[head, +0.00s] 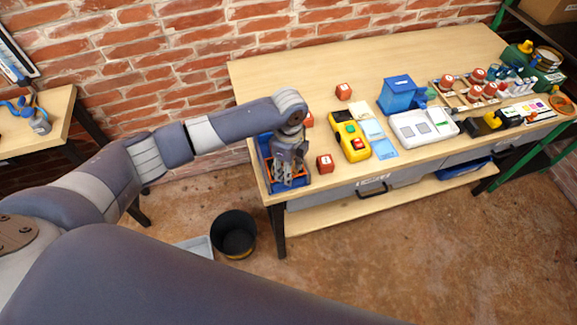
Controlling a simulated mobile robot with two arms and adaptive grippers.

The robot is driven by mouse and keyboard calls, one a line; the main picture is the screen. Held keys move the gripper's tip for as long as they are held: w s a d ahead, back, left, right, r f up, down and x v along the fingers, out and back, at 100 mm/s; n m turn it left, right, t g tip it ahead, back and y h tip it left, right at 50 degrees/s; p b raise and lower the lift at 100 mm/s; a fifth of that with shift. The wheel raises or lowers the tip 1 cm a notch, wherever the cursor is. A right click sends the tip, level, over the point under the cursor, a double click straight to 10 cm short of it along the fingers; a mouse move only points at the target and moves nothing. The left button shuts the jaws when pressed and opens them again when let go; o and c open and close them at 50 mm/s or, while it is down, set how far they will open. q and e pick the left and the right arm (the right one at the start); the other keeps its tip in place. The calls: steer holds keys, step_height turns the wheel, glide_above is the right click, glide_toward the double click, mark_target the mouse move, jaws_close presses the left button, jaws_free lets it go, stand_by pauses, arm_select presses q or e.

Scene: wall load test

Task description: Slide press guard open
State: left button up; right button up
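My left gripper (287,177) points down over a blue tray (263,163) at the left end of the workbench. Its grey fingers are small in view, so I cannot tell whether they are open or shut. Orange shows inside the tray, partly hidden by the gripper. I cannot identify the press guard for certain. A blue box-like unit (398,92) stands at mid-bench, and a yellow and black device (352,142) with a red button lies left of it. Both are apart from my gripper. My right gripper is not in view.
A white tray (423,127) and several small parts fill the right side. The back left of the bench top (262,75) is clear. A black bin (233,233) stands on the floor.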

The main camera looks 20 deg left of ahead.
arm_select(q)
steer(key=shift+w+a+r, duration=0.1)
steer(key=shift+r, duration=0.1)
step_height(320, 180, up, 12)
steer(key=shift+f, duration=0.2)
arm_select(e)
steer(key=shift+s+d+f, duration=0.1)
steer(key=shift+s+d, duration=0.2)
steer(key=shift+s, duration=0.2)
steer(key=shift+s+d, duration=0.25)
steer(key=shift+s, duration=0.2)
